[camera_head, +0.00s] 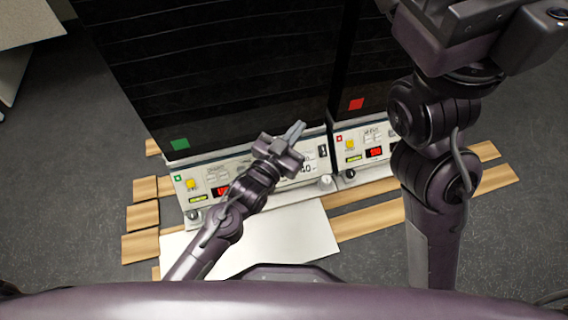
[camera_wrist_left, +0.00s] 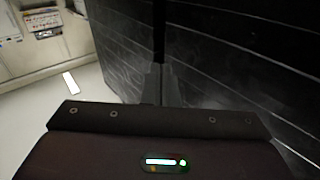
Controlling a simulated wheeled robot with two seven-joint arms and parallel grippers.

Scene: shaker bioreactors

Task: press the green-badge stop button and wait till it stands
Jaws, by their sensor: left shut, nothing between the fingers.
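The green-badge shaker is a black cabinet (camera_head: 215,75) with a green square (camera_head: 180,144) at its lower left. Its white front panel (camera_head: 240,163) carries a small green badge (camera_head: 178,179), a yellow button (camera_head: 190,184) and a lit red display (camera_head: 221,191). My left gripper (camera_head: 297,130) is shut and empty over the right part of this panel, to the right of the yellow button, and hides the panel's middle. In the left wrist view its fingers (camera_wrist_left: 161,85) are close to dark cabinet faces. Whether they touch anything is unclear.
A white sheet (camera_head: 300,228) and wooden slats (camera_head: 140,248) lie in front. My right gripper (camera_head: 480,25) is raised at upper right.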

